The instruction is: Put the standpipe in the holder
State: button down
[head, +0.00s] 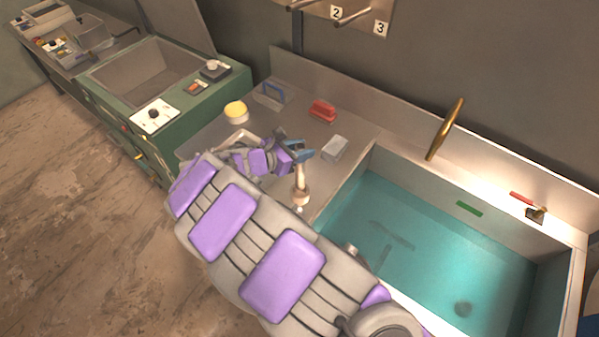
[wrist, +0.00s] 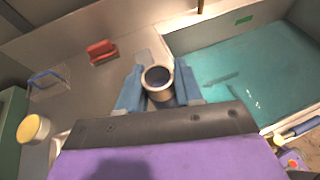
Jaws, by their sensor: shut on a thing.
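My gripper (head: 300,153) is shut on the standpipe, a pale, hollow pipe (head: 300,183) that hangs below the blue fingers over the counter near the sink's left edge. In the wrist view, its round open top (wrist: 158,78) shows between the two blue fingers (wrist: 158,92). The pipe looks roughly upright in the head view. Its lower end is partly hidden by my arm, and I cannot tell whether it touches the counter. I cannot clearly make out which thing is the holder.
The sink (head: 430,250) with teal water lies to the right, with a brass tap (head: 445,130) behind. A green cabinet (head: 205,115) stands left.

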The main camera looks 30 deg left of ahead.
notch_tip(320, 180, down, 6)
jog(key=shift+r+b, duration=0.1)
jog(key=shift+b, duration=0.25)
jog(key=c, duration=0.7)
grip_release()
jog(key=shift+c, duration=0.2)
jog(key=p+v, duration=0.1)
jog(key=v, duration=1.1)
jog(key=shift+a, duration=0.1)
